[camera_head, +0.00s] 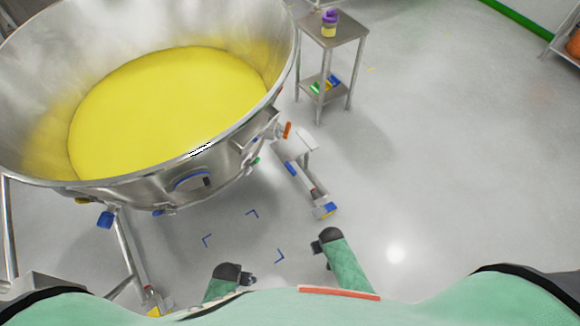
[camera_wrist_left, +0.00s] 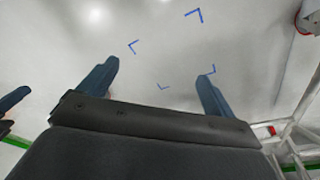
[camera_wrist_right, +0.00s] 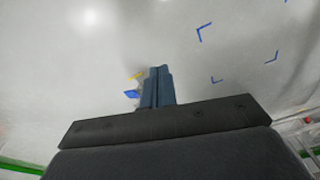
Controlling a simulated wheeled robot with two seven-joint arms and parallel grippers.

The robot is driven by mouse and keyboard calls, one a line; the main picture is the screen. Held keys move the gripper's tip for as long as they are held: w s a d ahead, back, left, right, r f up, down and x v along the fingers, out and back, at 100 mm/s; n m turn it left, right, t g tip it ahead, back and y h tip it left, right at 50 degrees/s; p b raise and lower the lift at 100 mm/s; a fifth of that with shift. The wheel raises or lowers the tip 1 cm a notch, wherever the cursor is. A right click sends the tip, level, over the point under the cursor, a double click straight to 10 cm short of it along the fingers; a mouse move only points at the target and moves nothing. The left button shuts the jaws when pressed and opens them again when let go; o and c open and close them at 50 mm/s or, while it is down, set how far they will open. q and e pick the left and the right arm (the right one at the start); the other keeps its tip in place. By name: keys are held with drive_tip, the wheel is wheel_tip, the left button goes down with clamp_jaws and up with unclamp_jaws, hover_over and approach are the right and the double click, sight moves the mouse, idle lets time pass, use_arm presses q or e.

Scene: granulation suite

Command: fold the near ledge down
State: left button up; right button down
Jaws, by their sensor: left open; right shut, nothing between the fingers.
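I cannot pick out a ledge for certain in any view. A small pale flat plate (camera_head: 306,141) sits by the leg of the large steel bowl (camera_head: 290,60) in the head view; I cannot tell whether it is the ledge. My left gripper (camera_head: 251,279) is low at the bottom centre, over the floor. Its two fingers are spread with nothing between them in the left wrist view (camera_wrist_left: 156,88). My right gripper (camera_head: 326,262) is to its right, also over bare floor. Its fingers are shut together and empty in the right wrist view (camera_wrist_right: 158,86).
The bowl holds yellow powder (camera_head: 165,105) and stands on legs with a wheeled foot (camera_head: 325,210). A small steel table (camera_head: 345,30) with a purple-topped jar (camera_head: 329,24) stands behind it. Blue corner marks (camera_head: 252,213) lie on the floor. The floor at right is clear.

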drive_tip(key=w+a+r+b, duration=0.1)
drive_tip(key=w+a+r, duration=0.15)
drive_tip(key=w, duration=0.35)
drive_tip(key=w+a+r+n+b, duration=0.1)
drive_tip(key=w+a+r, duration=0.1)
drive_tip(key=w+r, duration=0.35)
drive_tip(key=w+a+r+b, duration=0.1)
drive_tip(key=w+a+r, duration=0.1)
drive_tip(key=w, duration=0.6)
use_arm(q)
wheel_tip(320, 180, up, 27)
drive_tip(key=s+d+b, duration=0.1)
drive_tip(key=b, duration=0.3)
use_arm(e)
wheel_tip(320, 180, up, 16)
drive_tip(key=n+g, duration=0.1)
drive_tip(key=n, duration=0.1)
hover_over(291, 169)
drive_tip(key=shift+h, duration=0.4)
wheel_tip(291, 169, down, 10)
drive_tip(key=shift+r+p, duration=0.1)
drive_tip(key=shift+p, duration=0.8)
wheel_tip(291, 169, down, 4)
drive_tip(key=shift+w+r+p, duration=0.1)
drive_tip(key=shift+p, duration=0.2)
drive_tip(key=shift+f, duration=0.2)
use_arm(q)
wheel_tip(291, 169, down, 9)
drive_tip(key=w, duration=0.1)
drive_tip(key=shift+d, duration=0.3)
